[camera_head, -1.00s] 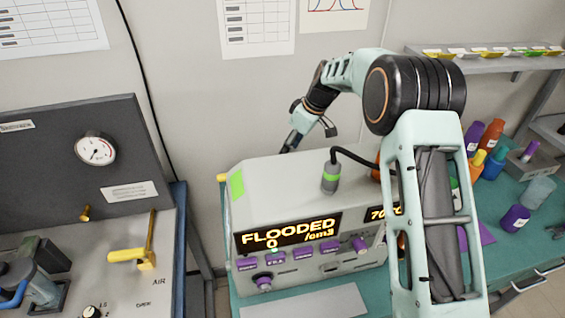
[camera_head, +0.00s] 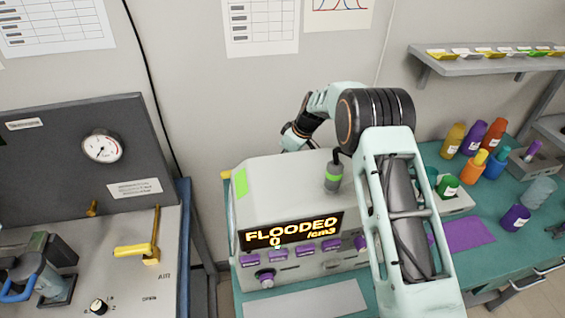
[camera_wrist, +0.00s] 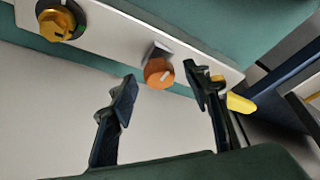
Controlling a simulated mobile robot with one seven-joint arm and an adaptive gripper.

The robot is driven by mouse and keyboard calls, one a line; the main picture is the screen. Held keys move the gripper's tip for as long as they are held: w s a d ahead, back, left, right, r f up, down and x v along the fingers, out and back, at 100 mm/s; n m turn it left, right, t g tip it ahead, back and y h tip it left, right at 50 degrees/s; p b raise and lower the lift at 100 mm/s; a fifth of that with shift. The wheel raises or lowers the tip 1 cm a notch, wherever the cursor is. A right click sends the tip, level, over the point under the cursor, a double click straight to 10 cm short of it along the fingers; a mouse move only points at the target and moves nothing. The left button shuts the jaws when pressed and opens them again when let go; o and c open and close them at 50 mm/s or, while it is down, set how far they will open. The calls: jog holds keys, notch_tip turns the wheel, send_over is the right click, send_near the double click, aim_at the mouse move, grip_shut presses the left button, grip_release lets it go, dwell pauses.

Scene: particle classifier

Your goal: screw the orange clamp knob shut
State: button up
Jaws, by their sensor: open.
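The orange clamp knob (camera_wrist: 158,72) shows in the wrist view with a pale mark on its face. It sits at a small grey bracket on a light panel's edge. My gripper (camera_wrist: 161,87) is open, its two dark fingers apart on either side of the knob in the picture. The knob appears slightly beyond the fingertips, and I see no contact. In the head view my arm reaches over the grey instrument (camera_head: 285,190), and its end drops behind the instrument, so the fingers and the orange knob are hidden there.
A yellow-gold round fitting (camera_wrist: 57,24) sits on the same panel, left of the knob. A yellow piece (camera_wrist: 239,103) lies close beside the right finger. A probe with a green band (camera_head: 333,176) stands on the instrument's top. Several bottles (camera_head: 472,138) stand on the bench at right.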

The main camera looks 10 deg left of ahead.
jog(key=c, duration=1.2)
jog(key=shift+o, duration=0.2)
